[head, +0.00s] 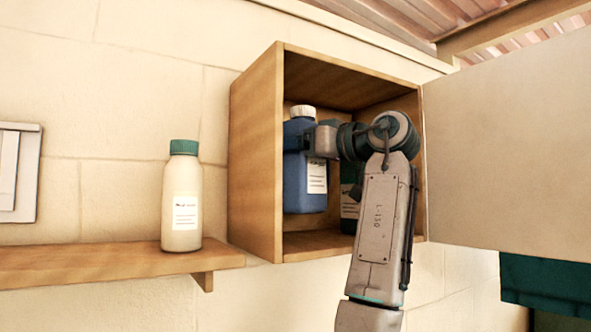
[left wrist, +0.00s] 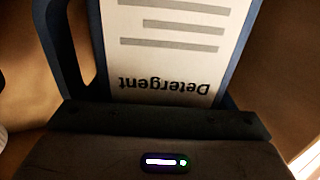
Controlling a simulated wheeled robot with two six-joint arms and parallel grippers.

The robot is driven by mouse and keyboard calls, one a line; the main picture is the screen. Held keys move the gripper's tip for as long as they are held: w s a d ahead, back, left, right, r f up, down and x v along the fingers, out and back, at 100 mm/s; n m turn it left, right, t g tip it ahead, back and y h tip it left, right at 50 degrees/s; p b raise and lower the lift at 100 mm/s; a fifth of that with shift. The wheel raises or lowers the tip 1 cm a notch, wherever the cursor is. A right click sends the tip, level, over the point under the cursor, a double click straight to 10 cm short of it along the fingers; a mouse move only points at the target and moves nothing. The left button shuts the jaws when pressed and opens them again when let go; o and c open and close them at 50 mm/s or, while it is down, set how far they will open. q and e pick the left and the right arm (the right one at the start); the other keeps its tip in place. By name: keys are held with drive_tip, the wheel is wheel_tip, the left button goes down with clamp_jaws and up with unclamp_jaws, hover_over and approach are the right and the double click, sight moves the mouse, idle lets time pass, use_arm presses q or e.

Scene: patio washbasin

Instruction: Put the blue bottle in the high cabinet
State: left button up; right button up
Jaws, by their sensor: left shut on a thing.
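The blue bottle (head: 300,185), with a white cap and a white label, is upright inside the open wooden high cabinet (head: 256,155), near its left wall. My left gripper (head: 308,141) is shut on the bottle's upper part, reaching in through the cabinet's open front. I cannot tell for sure whether the bottle's base touches the cabinet floor; it looks slightly above it. In the left wrist view the bottle's label (left wrist: 170,45) reads "Detergent" upside down, close above the dark gripper body. My right gripper is not in view.
A dark green bottle (head: 349,205) with a label stands in the cabinet, partly hidden by my arm. The cabinet door (head: 510,140) is swung open to the right. A white bottle with a green cap (head: 181,200) stands on a wooden shelf (head: 110,262) at the left.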

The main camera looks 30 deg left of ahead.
sight(297, 176)
use_arm(q)
drive_tip(key=shift+d+f, duration=0.15)
drive_tip(key=shift+f, duration=0.6)
wheel_tip(297, 176, down, 2)
drive_tip(key=shift+p, duration=0.85)
drive_tip(key=shift+f, duration=0.4)
drive_tip(key=shift+a+f+p, duration=0.1)
drive_tip(key=shift+a+p, duration=0.1)
drive_tip(key=shift+p, duration=0.45)
drive_tip(key=shift+w+f, duration=0.1)
drive_tip(key=shift+f, duration=0.2)
drive_tip(key=o, duration=1.6)
